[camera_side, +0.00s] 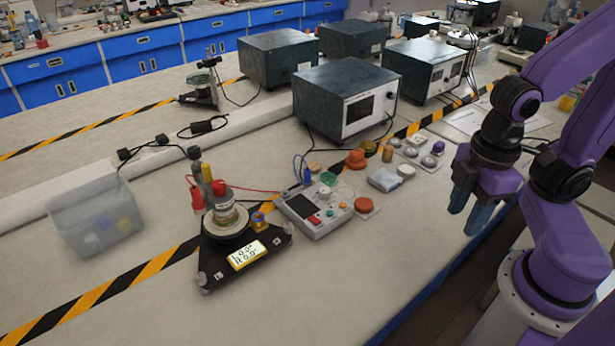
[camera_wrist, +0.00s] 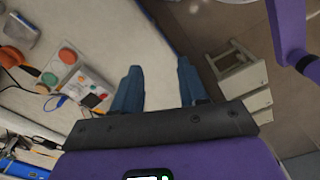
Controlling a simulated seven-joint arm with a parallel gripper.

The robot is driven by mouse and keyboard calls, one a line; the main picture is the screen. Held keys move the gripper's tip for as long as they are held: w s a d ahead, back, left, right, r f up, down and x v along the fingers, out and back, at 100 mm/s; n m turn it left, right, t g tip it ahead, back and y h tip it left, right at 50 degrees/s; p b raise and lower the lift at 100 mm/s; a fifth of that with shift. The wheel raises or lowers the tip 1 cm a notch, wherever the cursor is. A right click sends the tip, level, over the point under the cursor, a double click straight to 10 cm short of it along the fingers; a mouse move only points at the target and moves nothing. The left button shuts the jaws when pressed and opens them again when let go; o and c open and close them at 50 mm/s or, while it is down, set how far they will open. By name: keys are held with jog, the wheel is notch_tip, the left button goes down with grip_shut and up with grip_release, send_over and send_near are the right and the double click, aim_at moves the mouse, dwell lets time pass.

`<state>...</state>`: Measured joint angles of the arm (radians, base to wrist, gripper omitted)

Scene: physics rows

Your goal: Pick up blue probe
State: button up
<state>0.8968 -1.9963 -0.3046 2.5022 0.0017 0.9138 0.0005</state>
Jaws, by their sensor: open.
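My gripper (camera_side: 468,212) is open and empty, high at the right near the bench's front edge, well apart from the probe. In the wrist view, the gap between my fingers (camera_wrist: 160,72) lies over the bench edge.
A black triangular stand (camera_side: 225,265) with red and yellow parts is left of the box. A clear bin (camera_side: 75,235) stands farther left. Buttons, including an orange one (camera_side: 356,158), lie behind. A dark instrument (camera_side: 340,85) stands at the back. The front bench area is clear.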

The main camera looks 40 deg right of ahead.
jog(key=shift+o, duration=0.6)
jog(key=shift+w+a, duration=0.1)
jog(key=w+a+r+n, duration=0.15)
jog(key=w+a, duration=0.35)
jog(key=w, duration=0.6)
jog(key=n, duration=0.4)
send_over(308, 170)
notch_tip(308, 170, down, 4)
notch_tip(308, 170, down, 17)
jog(key=shift+w+r, duration=0.1)
grip_shut()
